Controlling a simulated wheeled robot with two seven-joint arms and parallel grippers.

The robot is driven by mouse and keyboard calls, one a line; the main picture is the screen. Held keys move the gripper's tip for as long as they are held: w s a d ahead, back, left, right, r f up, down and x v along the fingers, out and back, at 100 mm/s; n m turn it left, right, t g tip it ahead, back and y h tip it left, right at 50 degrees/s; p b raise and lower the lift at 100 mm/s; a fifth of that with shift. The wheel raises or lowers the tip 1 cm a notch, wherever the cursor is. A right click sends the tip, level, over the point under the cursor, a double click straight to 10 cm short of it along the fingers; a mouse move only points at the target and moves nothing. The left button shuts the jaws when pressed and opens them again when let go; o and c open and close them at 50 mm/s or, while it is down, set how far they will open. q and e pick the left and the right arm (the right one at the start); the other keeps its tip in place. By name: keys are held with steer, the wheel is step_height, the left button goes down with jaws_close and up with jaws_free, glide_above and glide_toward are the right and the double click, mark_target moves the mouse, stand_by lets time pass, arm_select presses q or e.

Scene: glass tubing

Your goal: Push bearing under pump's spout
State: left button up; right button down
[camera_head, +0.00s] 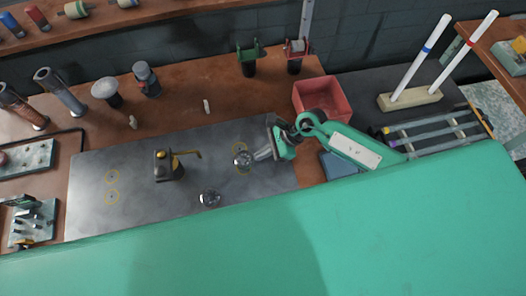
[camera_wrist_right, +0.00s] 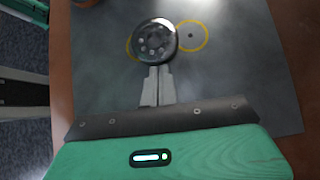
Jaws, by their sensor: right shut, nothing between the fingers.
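A round metal bearing (camera_head: 243,158) lies on the grey metal plate (camera_head: 135,212), between or on two yellow rings. My right gripper (camera_head: 264,154) is shut and empty just right of it. In the right wrist view the bearing (camera_wrist_right: 155,42) is right in front of the closed fingertips (camera_wrist_right: 155,70), which appear to touch or nearly touch its edge. My left gripper is not in view.
Two yellow rings (camera_head: 112,187) mark the plate's left part. A red bin (camera_head: 322,97) stands behind my right arm. A white peg (camera_head: 206,106) and a grey mushroom-shaped part (camera_head: 105,91) stand behind the plate. The plate between pump and bearing is clear.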

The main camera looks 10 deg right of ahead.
steer(key=a+b, duration=0.1)
steer(key=a, duration=0.3)
steer(key=a+b, duration=0.1)
steer(key=a, duration=0.3)
steer(key=a+b, duration=0.2)
steer(key=a, duration=0.1)
steer(key=shift+w+a+f, duration=0.1)
steer(key=shift+w+a, duration=0.2)
steer(key=shift+a, duration=0.6)
